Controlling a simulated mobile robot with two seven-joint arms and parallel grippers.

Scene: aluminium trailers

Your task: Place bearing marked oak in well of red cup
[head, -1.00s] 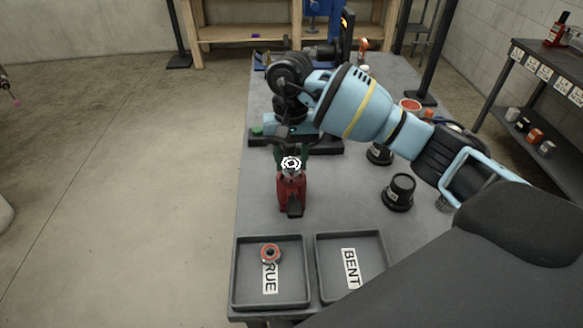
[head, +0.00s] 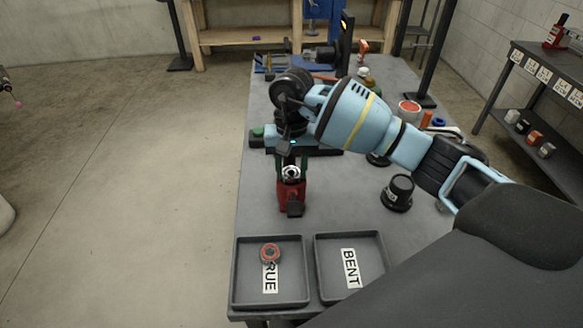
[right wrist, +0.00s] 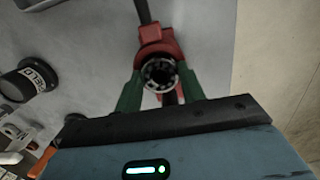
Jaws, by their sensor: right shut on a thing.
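A metal ring bearing (head: 291,173) is held between the green fingers of my right gripper (head: 291,168). In the right wrist view the bearing (right wrist: 159,74) sits between the two green fingertips (right wrist: 159,88), with its round face showing. No oak mark can be read on it. A red holder (head: 291,196) with a dark lever stands on the bench directly below the bearing. It also shows in the right wrist view (right wrist: 163,46), partly hidden behind the bearing. I cannot tell whether the bearing touches it. My left gripper does not show.
The tray labelled BENT (head: 325,280) is empty. A black cup (head: 398,192) stands at the right. A red-topped round container (head: 409,107) and other items stand farther back.

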